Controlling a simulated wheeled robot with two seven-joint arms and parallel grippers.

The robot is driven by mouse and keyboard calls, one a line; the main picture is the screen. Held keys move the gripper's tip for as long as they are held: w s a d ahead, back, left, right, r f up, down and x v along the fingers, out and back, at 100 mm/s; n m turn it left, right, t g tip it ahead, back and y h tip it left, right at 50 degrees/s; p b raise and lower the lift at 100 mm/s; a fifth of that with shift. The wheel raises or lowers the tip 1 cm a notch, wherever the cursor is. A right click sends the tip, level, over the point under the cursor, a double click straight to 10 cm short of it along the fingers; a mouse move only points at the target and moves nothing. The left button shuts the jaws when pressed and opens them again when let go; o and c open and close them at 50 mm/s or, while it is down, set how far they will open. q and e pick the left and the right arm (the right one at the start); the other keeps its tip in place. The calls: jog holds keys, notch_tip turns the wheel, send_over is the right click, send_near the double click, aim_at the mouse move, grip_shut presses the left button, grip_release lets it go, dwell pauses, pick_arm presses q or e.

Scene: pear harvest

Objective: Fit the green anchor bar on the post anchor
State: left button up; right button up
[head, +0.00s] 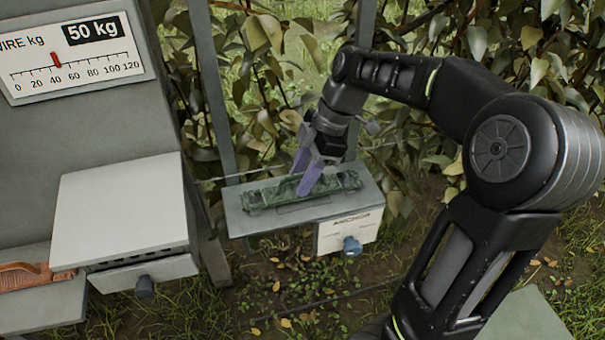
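The green anchor bar (262,197) lies along the top of the post anchor (240,219), a grey shelf with a white "ANCHOR" plate (347,232) on its front. My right gripper (307,186) points down at the middle of the bar, its purple fingers at the bar's height. The fingers overlap the bar in the picture. I cannot tell whether they are closed on it. I cannot tell whether the bar is seated in the anchor or just above it. My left gripper is not in view.
A blue knob (351,246) sits on the anchor's front. Leafy branches and posts stand behind.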

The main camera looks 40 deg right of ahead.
jog(key=shift+r, duration=0.1)
jog(key=v, duration=0.7)
jog(key=shift+s+d+r, duration=0.1)
jog(key=shift+d+r, duration=0.1)
jog(key=shift+r, duration=0.1)
dwell(0.4)
